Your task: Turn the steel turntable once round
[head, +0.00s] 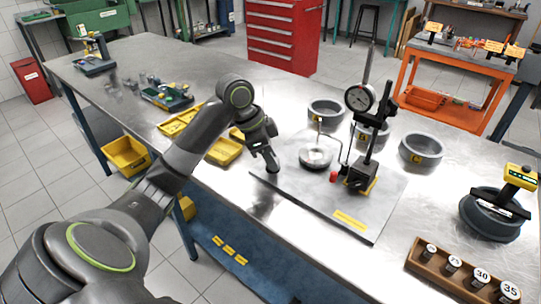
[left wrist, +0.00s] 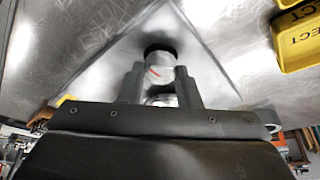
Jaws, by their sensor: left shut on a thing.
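The steel turntable looks to be the shiny round disc (head: 316,157) on the flat grey plate (head: 300,194), with thin wire rods standing over it. My left gripper (head: 270,165) points down at the plate's left corner, a little left of that disc. I cannot tell whether this piece joins the disc. My right gripper is not in view.
A dial gauge (head: 360,97) on a black stand (head: 362,175) rises right of the disc. Several grey rings (head: 421,152) stand behind. Yellow bins (head: 224,151) lie left of my gripper. A wooden rack (head: 463,272) and a dark round part (head: 490,217) are at the right.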

